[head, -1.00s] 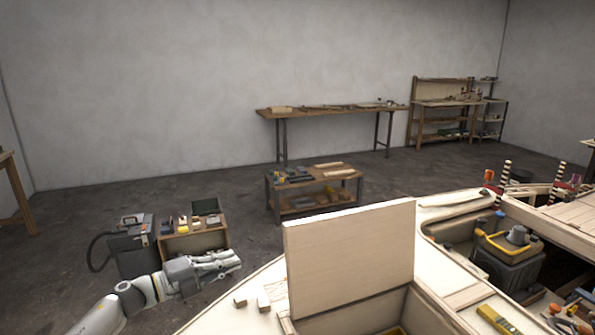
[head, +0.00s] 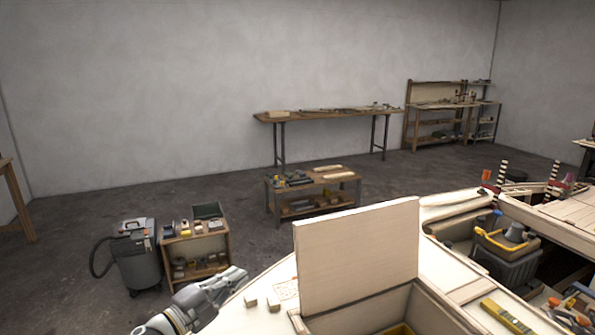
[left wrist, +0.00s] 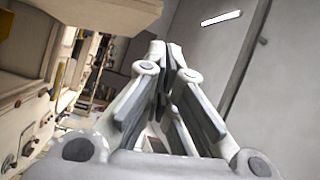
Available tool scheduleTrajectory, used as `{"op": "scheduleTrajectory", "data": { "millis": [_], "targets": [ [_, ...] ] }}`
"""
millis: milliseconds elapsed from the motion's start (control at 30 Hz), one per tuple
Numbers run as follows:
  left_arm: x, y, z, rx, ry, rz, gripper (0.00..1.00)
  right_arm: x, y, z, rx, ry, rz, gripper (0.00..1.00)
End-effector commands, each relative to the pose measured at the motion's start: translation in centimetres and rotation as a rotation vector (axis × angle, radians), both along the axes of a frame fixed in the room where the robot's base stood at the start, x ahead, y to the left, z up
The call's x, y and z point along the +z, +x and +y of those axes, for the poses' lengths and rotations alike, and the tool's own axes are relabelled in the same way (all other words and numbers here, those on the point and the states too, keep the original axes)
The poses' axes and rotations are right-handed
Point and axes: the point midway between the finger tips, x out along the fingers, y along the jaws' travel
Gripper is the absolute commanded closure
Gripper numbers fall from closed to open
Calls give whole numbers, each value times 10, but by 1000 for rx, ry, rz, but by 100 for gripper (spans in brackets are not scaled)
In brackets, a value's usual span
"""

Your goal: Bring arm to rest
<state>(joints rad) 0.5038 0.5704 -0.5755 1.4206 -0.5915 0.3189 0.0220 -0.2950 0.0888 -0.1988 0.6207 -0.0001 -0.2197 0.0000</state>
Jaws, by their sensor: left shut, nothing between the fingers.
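My left arm comes in at the bottom left of the head view. Its gripper (head: 238,276) is just left of the light plywood hull (head: 262,318), near its edge. In the left wrist view the two fingers of the left gripper (left wrist: 172,60) meet at the tips, and nothing is between them. My right gripper is not in view.
An upright plywood panel (head: 358,255) stands on the hull to the right of the left gripper. Small wood blocks (head: 273,304) lie beside it. A small tool cart (head: 222,243) and a grey vacuum (head: 138,258) stand left. Open floor (head: 85,215) lies beyond.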

Motion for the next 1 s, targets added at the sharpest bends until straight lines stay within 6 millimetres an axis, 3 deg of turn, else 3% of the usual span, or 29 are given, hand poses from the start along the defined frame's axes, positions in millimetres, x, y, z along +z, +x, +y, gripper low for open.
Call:
{"op": "scheduleTrajectory", "data": {
  "millis": [267,467,567,733,1000],
  "targets": [
    [-41,-36,2,280,-268,237,100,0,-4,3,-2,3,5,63],
    [-95,-93,25,547,-457,535,100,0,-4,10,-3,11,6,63],
    [-125,-134,36,677,-526,707,100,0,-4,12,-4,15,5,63],
    [-169,-221,50,878,-601,1014,100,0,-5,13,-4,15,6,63],
    [-196,-329,56,1063,-623,1348,100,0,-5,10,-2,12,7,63]
  ]
}}
